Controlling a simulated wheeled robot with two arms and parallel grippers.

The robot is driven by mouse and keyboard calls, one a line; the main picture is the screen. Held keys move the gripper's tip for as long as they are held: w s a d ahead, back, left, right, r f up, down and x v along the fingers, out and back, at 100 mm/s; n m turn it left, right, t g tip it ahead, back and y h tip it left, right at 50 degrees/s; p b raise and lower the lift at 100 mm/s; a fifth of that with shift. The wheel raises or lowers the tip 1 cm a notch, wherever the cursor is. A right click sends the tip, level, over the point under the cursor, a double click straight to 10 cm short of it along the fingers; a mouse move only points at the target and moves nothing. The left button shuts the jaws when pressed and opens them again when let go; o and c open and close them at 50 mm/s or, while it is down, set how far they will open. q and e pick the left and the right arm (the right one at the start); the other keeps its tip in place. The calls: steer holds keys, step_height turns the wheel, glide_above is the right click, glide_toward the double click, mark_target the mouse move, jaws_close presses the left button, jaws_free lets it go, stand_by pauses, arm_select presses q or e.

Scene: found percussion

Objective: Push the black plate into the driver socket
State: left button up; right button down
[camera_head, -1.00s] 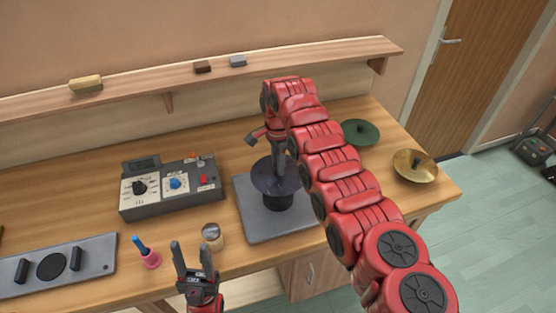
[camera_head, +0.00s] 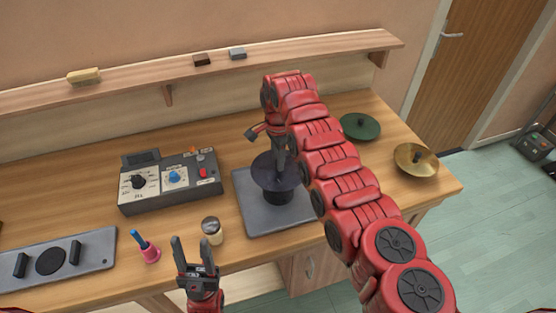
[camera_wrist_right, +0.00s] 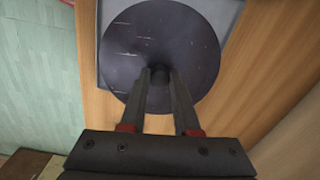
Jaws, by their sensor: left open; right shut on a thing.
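The black plate (camera_head: 268,172) is a dark round disc with a small central knob. It lies roughly level on top of the dark cylindrical driver socket (camera_head: 279,197), which stands on a grey base (camera_head: 250,219). My right gripper (camera_head: 280,154) reaches down from above and is shut on the plate's knob. The right wrist view shows the plate (camera_wrist_right: 135,45) with the knob between my right fingertips (camera_wrist_right: 160,78). The plate hides the socket's top, so I cannot tell how deep it sits. My left gripper (camera_head: 190,246) is open and empty at the table's front edge.
A grey control box (camera_head: 170,183) with knobs stands left of the base. A shaker-like jar (camera_head: 212,231), a pink cup with a blue stick (camera_head: 149,249) and a grey panel (camera_head: 95,254) are at the front left. Green (camera_head: 360,127) and brass (camera_head: 416,161) plates lie right.

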steer(key=shift+b, duration=0.55)
stand_by(1.3)
steer(key=shift+f+b, duration=0.9)
steer(key=shift+f, duration=0.6)
steer(key=c, duration=0.6)
jaws_free()
steer(key=shift+o, duration=0.2)
steer(key=shift+r+b, duration=0.35)
steer(key=shift+r, duration=0.15)
step_height(320, 180, up, 5)
steer(key=shift+f+b, duration=0.1)
steer(key=shift+b, duration=0.85)
step_height(320, 180, up, 3)
steer(key=shift+s+r+p, duration=0.1)
steer(key=shift+r+p, duration=0.1)
steer(key=shift+p, duration=0.15)
step_height(320, 180, up, 8)
steer(key=p, duration=0.8)
steer(key=shift+p, duration=0.35)
